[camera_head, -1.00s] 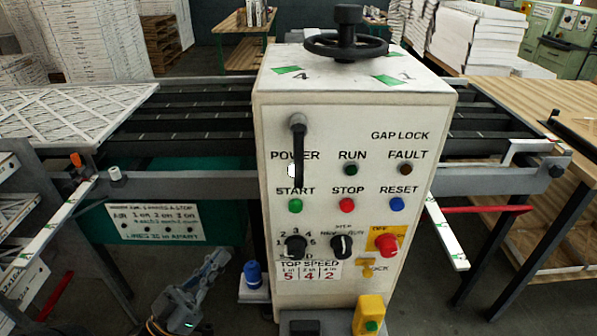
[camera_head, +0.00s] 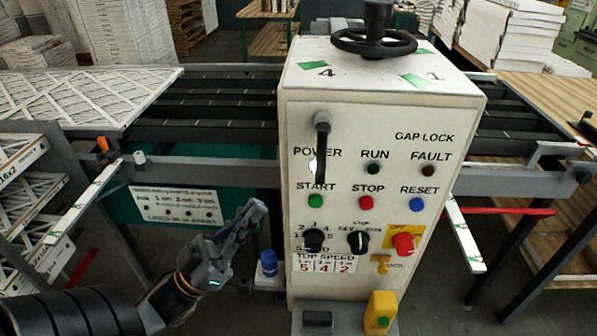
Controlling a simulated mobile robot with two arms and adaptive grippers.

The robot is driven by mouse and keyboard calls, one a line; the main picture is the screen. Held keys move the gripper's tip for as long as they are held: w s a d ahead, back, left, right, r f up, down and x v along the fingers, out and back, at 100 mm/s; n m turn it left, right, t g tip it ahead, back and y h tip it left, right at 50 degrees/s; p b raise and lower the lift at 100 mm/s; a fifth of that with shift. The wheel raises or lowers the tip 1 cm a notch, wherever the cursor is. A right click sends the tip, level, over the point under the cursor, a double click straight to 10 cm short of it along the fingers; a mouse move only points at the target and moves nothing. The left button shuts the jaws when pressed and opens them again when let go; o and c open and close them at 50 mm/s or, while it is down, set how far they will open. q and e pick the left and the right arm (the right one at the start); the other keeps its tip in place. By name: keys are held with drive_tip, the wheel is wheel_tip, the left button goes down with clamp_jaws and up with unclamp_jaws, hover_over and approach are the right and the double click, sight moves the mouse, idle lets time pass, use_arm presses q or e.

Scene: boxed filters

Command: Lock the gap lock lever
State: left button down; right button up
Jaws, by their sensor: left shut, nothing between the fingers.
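The white control cabinet (camera_head: 378,110) stands in the centre of the head view. A black lever (camera_head: 322,148) hangs straight down on the upper left of its front, partly over the POWER label and a white light. The words GAP LOCK (camera_head: 424,136) are printed at the upper right of the front. My left gripper (camera_head: 256,212) is shut and empty, pointing up and right. In the picture it is left of the cabinet, below the lever's height and apart from it. My right gripper is not in view.
A black handwheel (camera_head: 373,41) tops the cabinet. Buttons and knobs, including a red stop knob (camera_head: 403,243), fill the front below the lever. A blue-topped item (camera_head: 268,262) is beside the cabinet's lower left. A conveyor (camera_head: 210,105) runs behind, with a rail (camera_head: 215,172) along it.

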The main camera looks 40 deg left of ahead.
sight(318, 163)
use_arm(q)
drive_tip(key=p+x, duration=0.1)
drive_tip(key=x, duration=0.1)
drive_tip(key=f+p+x, duration=0.1)
drive_tip(key=x, duration=0.2)
drive_tip(key=w+p+x, duration=0.1)
drive_tip(key=x, duration=0.2)
drive_tip(key=shift+w+d, duration=0.3)
drive_tip(key=shift+d, duration=0.05)
drive_tip(key=shift+w+d+f+p, duration=0.2)
drive_tip(key=shift+w+d+p, duration=0.05)
drive_tip(key=shift+w+p, duration=0.15)
drive_tip(key=shift+w+d+f+n+t+b, duration=0.1)
drive_tip(key=shift+d+f+n+t+b, duration=0.1)
drive_tip(key=shift+n+t+b, duration=0.4)
